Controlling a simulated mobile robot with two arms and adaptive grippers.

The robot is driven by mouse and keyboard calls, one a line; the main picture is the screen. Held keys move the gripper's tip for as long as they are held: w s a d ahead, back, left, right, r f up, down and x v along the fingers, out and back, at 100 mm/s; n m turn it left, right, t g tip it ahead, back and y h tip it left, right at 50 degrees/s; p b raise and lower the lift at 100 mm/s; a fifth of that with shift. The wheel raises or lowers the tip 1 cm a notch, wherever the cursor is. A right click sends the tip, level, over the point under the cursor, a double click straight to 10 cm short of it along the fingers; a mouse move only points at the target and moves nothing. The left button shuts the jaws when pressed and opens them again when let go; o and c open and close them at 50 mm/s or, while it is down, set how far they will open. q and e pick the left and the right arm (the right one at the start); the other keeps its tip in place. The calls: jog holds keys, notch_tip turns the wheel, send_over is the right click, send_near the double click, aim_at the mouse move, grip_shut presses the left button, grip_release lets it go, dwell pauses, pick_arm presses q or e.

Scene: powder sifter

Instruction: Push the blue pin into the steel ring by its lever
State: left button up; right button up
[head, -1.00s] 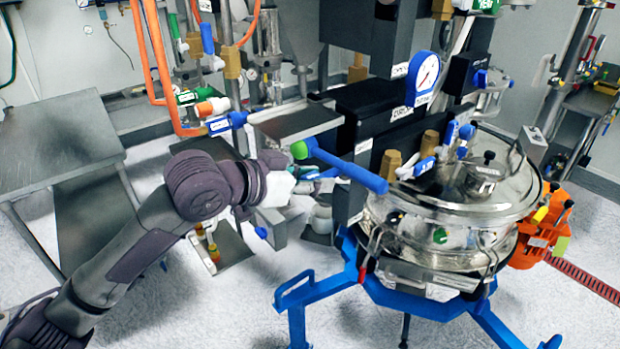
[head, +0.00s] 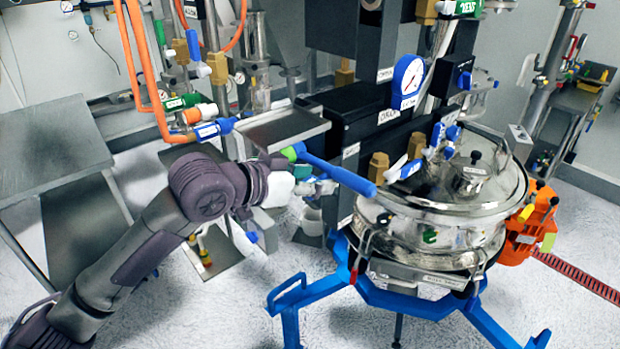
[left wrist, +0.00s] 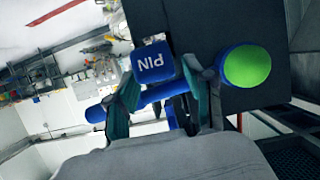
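A blue rod-like lever with a green end (head: 335,173) slants across the middle of the head view. In the left wrist view its green end (left wrist: 247,66) is at the right and its blue far end at the left. A blue block marked PIN (left wrist: 153,67) stands above the rod between my fingers. My left gripper (head: 300,180) is at the lever, partly hidden in the head view. In the left wrist view its two fingers (left wrist: 162,90) lie on either side of the block, close to it; whether they press on it is unclear. I cannot pick out the steel ring. My right gripper is out of view.
A steel sifter (head: 440,210) on a blue stand (head: 330,295) is right of the lever, with a gauge (head: 408,82) above. A steel table (head: 50,150) stands at the left. Valves and orange hoses (head: 140,70) hang behind my left arm. Open floor lies in front.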

pick_arm(q)
jog(key=shift+o, duration=0.2)
jog(key=shift+a, duration=0.1)
jog(key=shift+s+a, duration=0.15)
jog(key=v, duration=1.1)
jog(key=shift+s+a+r, duration=0.15)
jog(key=shift+a+r, duration=0.05)
dwell(0.3)
